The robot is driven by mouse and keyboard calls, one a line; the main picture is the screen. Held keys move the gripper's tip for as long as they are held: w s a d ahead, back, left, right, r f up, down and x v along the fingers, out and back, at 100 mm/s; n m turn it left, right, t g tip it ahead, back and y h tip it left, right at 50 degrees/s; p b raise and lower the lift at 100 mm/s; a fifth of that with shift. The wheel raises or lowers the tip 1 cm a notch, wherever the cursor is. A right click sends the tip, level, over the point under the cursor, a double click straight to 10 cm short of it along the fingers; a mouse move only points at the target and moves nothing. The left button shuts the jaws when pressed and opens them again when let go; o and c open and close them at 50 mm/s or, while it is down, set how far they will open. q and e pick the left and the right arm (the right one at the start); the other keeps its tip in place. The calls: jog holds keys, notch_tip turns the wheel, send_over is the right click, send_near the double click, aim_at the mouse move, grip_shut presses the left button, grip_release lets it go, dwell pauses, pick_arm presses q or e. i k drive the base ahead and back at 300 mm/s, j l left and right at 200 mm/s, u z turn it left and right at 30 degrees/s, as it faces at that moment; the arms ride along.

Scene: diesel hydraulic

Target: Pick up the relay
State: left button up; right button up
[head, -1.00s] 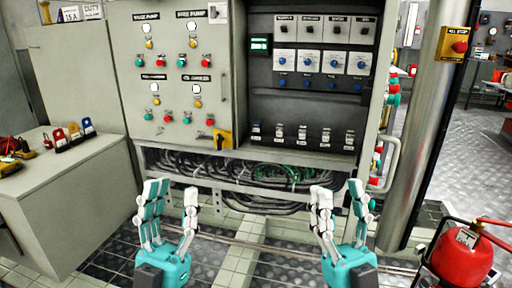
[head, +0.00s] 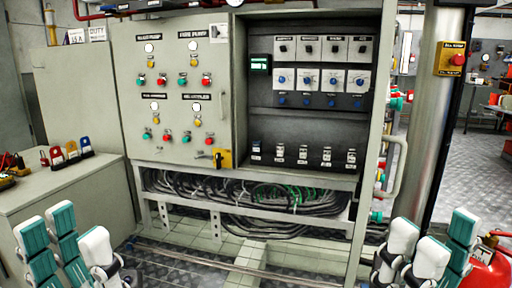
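A row of several small black-and-white relay-like modules (head: 303,153) sits along the bottom of the open bay in the grey control cabinet (head: 232,100). I cannot tell which of them is the relay. My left gripper (head: 76,232) is at the lower left, its fingers spread and nothing between them. My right gripper (head: 430,232) is at the lower right, also spread and empty. Both are well below the modules and apart from the cabinet. The palms are cut off by the frame's bottom edge.
Bundled cables (head: 250,192) fill the open tray under the bay. A grey bench (head: 70,185) with padlocks stands left. A cabinet handle (head: 392,165), a metal column (head: 432,120) and a red extinguisher (head: 490,270) are at the right.

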aim_at(257, 145)
jog(key=i+j+z, duration=0.1)
jog(key=i+j, duration=0.3)
jog(key=i+j+z, duration=0.15)
jog(key=i+j, duration=0.35)
jog(key=i+j+z, duration=0.1)
jog(key=i+j, duration=0.35)
jog(key=i+j+z, duration=0.1)
jog(key=i+j, duration=0.3)
jog(key=j, duration=0.2)
jog(key=i+j+z, duration=0.1)
jog(key=i+j, duration=0.3)
jog(key=j, duration=0.15)
